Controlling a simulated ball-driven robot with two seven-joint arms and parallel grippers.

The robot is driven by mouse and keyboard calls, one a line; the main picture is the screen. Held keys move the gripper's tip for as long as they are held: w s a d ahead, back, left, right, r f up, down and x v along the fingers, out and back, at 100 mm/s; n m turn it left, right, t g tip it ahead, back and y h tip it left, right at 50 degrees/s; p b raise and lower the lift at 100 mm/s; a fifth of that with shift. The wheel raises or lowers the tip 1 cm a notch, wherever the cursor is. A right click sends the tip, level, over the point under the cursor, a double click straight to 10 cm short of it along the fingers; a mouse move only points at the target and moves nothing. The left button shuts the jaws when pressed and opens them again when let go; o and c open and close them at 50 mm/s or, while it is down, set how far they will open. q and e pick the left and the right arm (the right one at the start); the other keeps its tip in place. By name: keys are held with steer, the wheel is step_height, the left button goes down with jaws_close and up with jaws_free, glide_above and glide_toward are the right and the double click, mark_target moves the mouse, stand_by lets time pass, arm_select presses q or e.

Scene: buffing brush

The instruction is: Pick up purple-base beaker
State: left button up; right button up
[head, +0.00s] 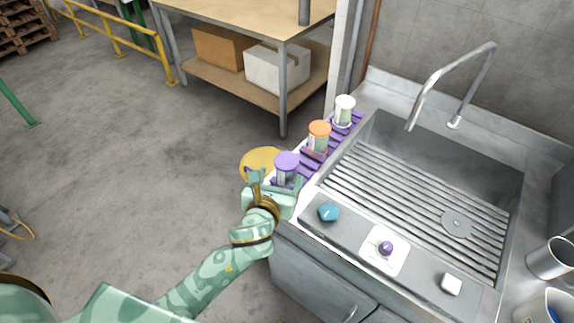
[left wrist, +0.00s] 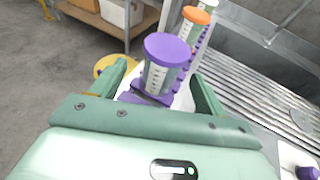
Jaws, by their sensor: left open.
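The purple-base beaker (head: 287,166) is a clear, marked cup turned upside down, with its purple base on top. It stands at the near end of a purple rack (head: 310,165) on the sink's left edge. The beaker also shows in the left wrist view (left wrist: 166,62), between and beyond my open fingers. My left gripper (head: 272,177) is open right in front of it, with one finger on each side in the left wrist view (left wrist: 160,90). I cannot tell whether a finger touches it. My right gripper is not in view.
An orange-base beaker (head: 319,137) and a white-base beaker (head: 344,110) stand farther along the rack. A yellow round thing (head: 258,163) is beyond the gripper. A teal object (head: 328,212), a purple-knobbed brush (head: 386,248) and a white block (head: 451,284) lie on the front ledge. The metal sink (head: 420,190) is right.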

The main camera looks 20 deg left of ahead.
mark_target(288, 162)
arm_select(q)
steer(key=shift+w+f, duration=0.3)
steer(key=shift+w, duration=1)
steer(key=x, duration=0.1)
steer(key=b+x, duration=0.1)
steer(key=x, duration=0.2)
steer(key=shift+d+r+b, duration=0.15)
steer(key=shift+d+b, duration=0.1)
steer(key=shift+b, duration=0.05)
steer(key=shift+w, duration=0.35)
steer(key=shift+s, duration=0.1)
steer(key=shift+c, duration=0.8)
steer(key=c, duration=0.9)
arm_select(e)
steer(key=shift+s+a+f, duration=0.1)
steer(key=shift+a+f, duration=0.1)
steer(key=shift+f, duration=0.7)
